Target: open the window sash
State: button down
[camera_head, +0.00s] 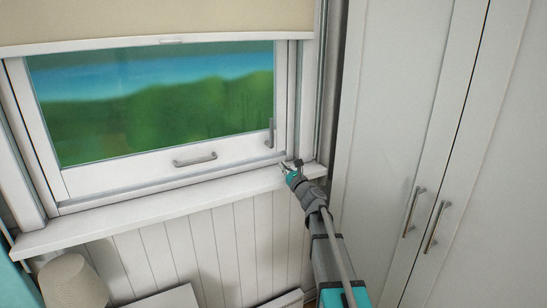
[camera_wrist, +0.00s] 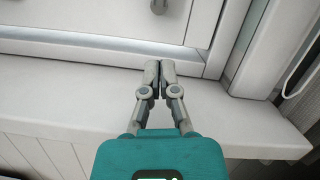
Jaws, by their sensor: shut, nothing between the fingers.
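The window sash (camera_head: 130,178) is a white frame around a pane showing a blurred green and blue outdoors. A grey bar handle (camera_head: 195,159) sits on its bottom rail, and a grey upright lever (camera_head: 270,133) sits at its lower right side. My gripper (camera_head: 289,165) is over the right end of the sill, right of the bar handle and below the lever, touching neither. In the wrist view my gripper (camera_wrist: 160,68) is shut and empty, its fingertips in front of the lower window frame (camera_wrist: 110,50). Whether the fingertips touch the frame I cannot tell.
The white sill (camera_head: 150,217) runs below the window. A beige blind (camera_head: 150,20) covers the window's top. A tall white cupboard (camera_head: 390,110) with two bar handles stands close on the right. A beige rounded object (camera_head: 72,283) is at the lower left.

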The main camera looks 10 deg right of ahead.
aim_at(268, 148)
jog(key=shift+p+x, duration=1.15)
jog(key=shift+x, duration=3.8)
notch_tip(268, 148, up, 27)
jog(key=p, duration=2.7)
jog(key=shift+f, duration=0.1)
jog(key=shift+s, duration=0.1)
